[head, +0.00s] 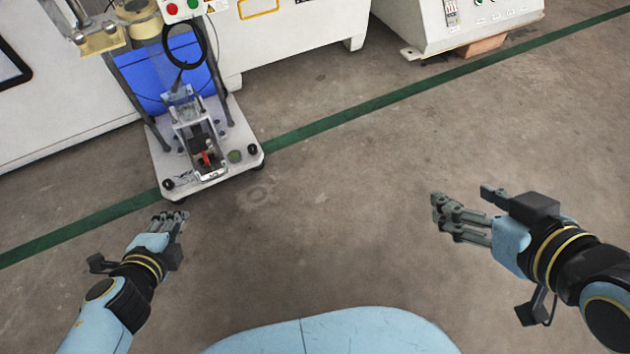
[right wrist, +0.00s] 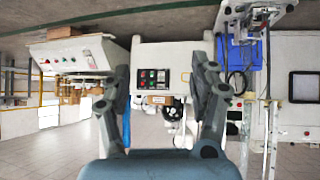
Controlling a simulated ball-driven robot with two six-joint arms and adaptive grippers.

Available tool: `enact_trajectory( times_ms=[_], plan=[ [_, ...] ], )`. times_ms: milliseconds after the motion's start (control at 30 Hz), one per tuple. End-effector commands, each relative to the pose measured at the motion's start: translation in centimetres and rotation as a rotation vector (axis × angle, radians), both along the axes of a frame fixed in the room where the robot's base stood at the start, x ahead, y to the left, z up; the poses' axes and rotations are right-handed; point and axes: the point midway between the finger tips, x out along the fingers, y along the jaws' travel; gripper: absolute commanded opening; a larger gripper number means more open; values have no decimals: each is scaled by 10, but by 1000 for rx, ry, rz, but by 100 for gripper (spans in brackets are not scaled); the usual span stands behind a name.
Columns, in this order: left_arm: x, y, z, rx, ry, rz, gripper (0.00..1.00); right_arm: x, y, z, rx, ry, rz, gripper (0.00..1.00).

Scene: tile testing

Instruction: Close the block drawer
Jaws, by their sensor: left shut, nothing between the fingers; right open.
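A metal mechanism (head: 198,140) with a red part inside stands on the white base of a machine at the upper left of the head view. It may hold the block drawer, but I cannot clearly tell the drawer or how far out it sits. My left gripper (head: 171,218) is shut and empty, just in front of the base's near edge and apart from it. My right gripper (head: 462,208) is open and empty over bare floor at the right. Its spread fingers (right wrist: 163,85) also show in the right wrist view.
The white base (head: 243,143) carries grey posts, and a blue bin (head: 165,75) stands behind. A control box with buttons (head: 182,8) is above. White cabinets (head: 290,35) line the back. A green floor line (head: 390,97) crosses the open floor.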

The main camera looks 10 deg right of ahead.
Motion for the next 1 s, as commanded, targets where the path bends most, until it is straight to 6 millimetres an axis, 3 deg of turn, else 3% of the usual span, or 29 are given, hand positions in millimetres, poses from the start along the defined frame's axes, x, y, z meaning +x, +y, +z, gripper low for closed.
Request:
enact_trajectory(
  times_ms=[33,200,467,867,1000],
  plan=[
    [-1,-1,-24,-2,8,1,0,-11,1,-22,1,28,1,62],
    [6,-3,-36,-8,5,5,0,-29,1,-42,1,72,0,62],
    [12,-4,-34,-10,0,7,0,-31,1,-43,1,59,1,62],
    [47,-10,-65,-11,5,7,0,-50,5,-59,10,-162,23,62],
    [55,-11,-67,-11,3,7,0,-27,8,-37,11,-277,34,62]
  ],
)
